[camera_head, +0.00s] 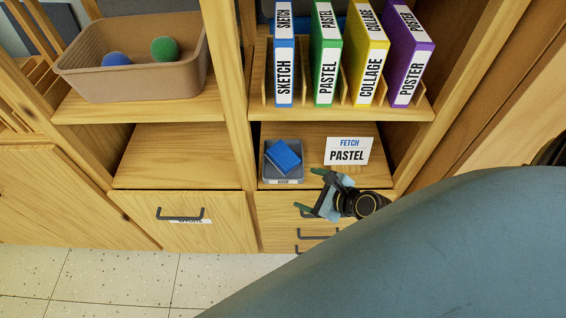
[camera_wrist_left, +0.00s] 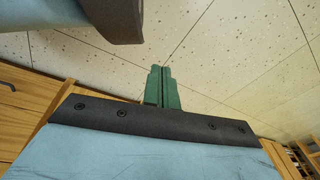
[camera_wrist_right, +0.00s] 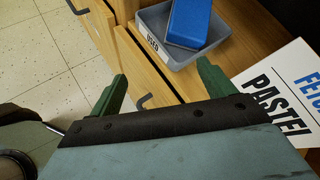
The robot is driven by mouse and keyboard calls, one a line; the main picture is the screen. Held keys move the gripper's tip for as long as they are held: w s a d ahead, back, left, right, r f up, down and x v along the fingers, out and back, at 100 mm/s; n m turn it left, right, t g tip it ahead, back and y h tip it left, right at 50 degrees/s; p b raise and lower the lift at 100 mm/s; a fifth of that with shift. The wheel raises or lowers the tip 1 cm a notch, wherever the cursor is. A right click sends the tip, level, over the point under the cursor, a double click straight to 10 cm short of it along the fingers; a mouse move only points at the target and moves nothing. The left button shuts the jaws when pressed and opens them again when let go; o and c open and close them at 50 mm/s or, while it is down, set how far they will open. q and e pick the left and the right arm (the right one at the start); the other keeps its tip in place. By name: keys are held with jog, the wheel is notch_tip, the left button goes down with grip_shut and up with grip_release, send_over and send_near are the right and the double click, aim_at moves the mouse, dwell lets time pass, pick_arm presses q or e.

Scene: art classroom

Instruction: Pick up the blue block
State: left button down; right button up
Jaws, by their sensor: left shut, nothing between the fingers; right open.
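The blue block (camera_head: 284,155) lies tilted in a small grey tray (camera_head: 270,178) on the lower right shelf, partly over the tray's rim. In the right wrist view the block (camera_wrist_right: 189,22) and the tray (camera_wrist_right: 185,62), labelled USED, are at the top, beyond the fingers. My right gripper (camera_head: 308,193) is open and empty in front of the shelf, to the right of and nearer than the tray. Its green fingers (camera_wrist_right: 163,88) are apart in the right wrist view. My left gripper (camera_wrist_left: 162,85) is shut and empty above the floor; it is not in the head view.
A white FETCH PASTEL sign (camera_head: 348,151) stands right of the tray. Above are SKETCH, PASTEL, COLLAGE and POSTER binders (camera_head: 326,60). A brown bin (camera_head: 130,87) with a blue and a green ball stands upper left. Drawer handles (camera_head: 180,215) stick out below. The lower left shelf (camera_head: 180,155) is empty.

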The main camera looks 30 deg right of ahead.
notch_tip(320, 180, up, 4)
jog(key=w+d+m+t, duration=0.2)
jog(key=m, duration=0.3)
jog(key=b, duration=0.3)
send_near(284, 155)
jog(key=shift+m, duration=0.4)
jog(key=x, duration=0.4)
jog(key=shift+f, duration=0.2)
jog(key=shift+x, duration=0.75)
jog(key=b+x, duration=0.2)
jog(key=x, duration=0.2)
jog(key=shift+r, duration=0.1)
jog(key=shift+w+b, duration=0.35)
pick_arm(q)
jog(key=w+d+r, duration=0.1)
jog(key=w+r, duration=0.6)
jog(key=w, duration=0.1)
jog(key=shift+d+t, duration=0.25)
jog(key=shift+t, duration=0.15)
jog(key=shift+r, duration=0.1)
